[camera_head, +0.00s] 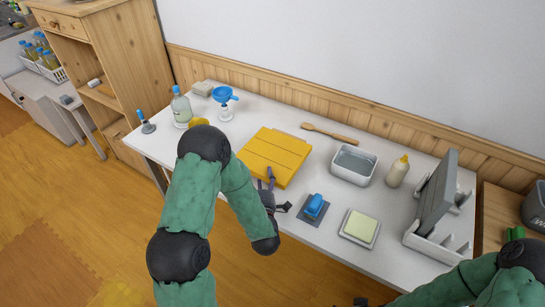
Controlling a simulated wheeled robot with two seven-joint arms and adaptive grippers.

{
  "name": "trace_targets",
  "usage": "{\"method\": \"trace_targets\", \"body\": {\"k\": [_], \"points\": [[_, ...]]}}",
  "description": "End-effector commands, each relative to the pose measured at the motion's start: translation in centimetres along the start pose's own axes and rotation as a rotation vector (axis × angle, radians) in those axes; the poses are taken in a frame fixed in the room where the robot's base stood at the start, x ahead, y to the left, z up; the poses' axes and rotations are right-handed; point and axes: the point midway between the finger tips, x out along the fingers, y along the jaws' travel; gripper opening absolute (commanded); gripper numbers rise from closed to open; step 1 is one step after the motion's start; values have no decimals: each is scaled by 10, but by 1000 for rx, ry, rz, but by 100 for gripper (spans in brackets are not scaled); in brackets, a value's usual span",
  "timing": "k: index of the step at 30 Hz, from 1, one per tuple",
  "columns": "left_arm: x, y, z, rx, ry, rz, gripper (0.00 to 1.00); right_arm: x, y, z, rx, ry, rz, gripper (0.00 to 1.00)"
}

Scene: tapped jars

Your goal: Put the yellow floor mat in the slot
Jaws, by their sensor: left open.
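The yellow floor mat (275,152) lies flat on the white table, left of the middle, with fold lines across it. A white slotted rack (432,243) stands at the table's right end. A grey panel (437,190) stands upright in one of its slots, and other slots at the front right look empty. My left gripper (275,190) is open at the mat's front right edge; I cannot tell whether it touches the mat. My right gripper (362,302) barely shows at the bottom edge, mostly cut off.
A blue-handled brush (314,206), a sponge on a dish (360,227), a grey tub (353,165) and a cream bottle (398,171) stand between mat and rack. A wooden spoon (330,132) lies behind. A glass bottle (181,108) and blue funnel (225,97) stand at left.

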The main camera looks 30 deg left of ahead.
Motion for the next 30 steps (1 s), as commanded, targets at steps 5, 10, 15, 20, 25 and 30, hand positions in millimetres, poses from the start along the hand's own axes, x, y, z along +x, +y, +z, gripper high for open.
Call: {"method": "trace_targets", "body": {"k": [5, 10, 15, 20, 25, 30], "points": [[21, -2, 0, -1, 1, 1, 69, 5, 2, 0, 0, 0, 0, 86], [26, -1, 0, 0, 0, 0, 69, 6, 2, 0, 0, 0, 0, 86], [25, -1, 0, 0, 0, 0, 60, 5, 2, 0, 0, 0, 0, 86], [25, -1, 0, 0, 0, 0, 15, 5, 2, 0, 0, 0, 0, 86], [26, 0, 0, -1, 0, 2, 0, 5, 2, 0, 0, 0, 0, 86], [25, 0, 0, 0, 0, 2, 0, 5, 2, 0, 0, 0, 0, 86]]}}
